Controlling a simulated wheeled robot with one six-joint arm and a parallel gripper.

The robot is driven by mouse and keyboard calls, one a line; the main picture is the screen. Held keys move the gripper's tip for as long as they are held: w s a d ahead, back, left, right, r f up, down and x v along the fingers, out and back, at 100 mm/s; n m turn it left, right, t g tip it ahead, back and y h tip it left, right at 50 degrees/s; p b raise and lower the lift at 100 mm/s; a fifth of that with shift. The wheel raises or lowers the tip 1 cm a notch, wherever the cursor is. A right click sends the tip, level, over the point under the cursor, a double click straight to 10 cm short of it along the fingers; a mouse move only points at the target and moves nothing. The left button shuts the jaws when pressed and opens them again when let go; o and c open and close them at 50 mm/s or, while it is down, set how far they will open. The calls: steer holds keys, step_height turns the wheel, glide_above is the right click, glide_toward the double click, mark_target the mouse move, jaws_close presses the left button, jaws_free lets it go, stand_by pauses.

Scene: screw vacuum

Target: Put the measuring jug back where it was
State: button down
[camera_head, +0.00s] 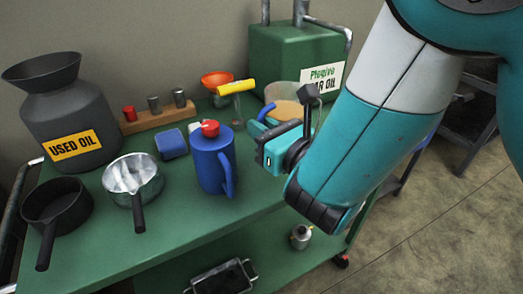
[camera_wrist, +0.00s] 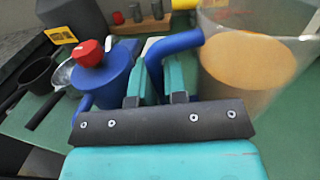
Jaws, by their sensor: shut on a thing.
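The measuring jug (camera_head: 283,93) is clear with tan liquid inside and a blue handle. It looks upright over the right part of the green table, in front of the green oil tank. In the wrist view the jug (camera_wrist: 250,65) fills the upper right. My gripper (camera_head: 268,130) is shut on the blue handle; the wrist view shows the two teal fingers (camera_wrist: 156,80) on either side of it. The jug's base is largely hidden behind my gripper in the head view, so I cannot tell whether it touches the table.
A blue can with a red cap (camera_head: 213,160) stands close left of my gripper. A funnel (camera_head: 216,80), a yellow-handled tool (camera_head: 236,87), a blue block (camera_head: 171,144), two pans, a used-oil container (camera_head: 69,118) and a green oil tank (camera_head: 290,60) crowd the table.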

steer(key=shift+f+b, duration=1.55)
steer(key=shift+f, duration=0.35)
steer(key=shift+f, duration=0.1)
steer(key=shift+f, duration=0.15)
steer(key=c, duration=1.2)
jaws_free()
steer(key=shift+o, duration=0.2)
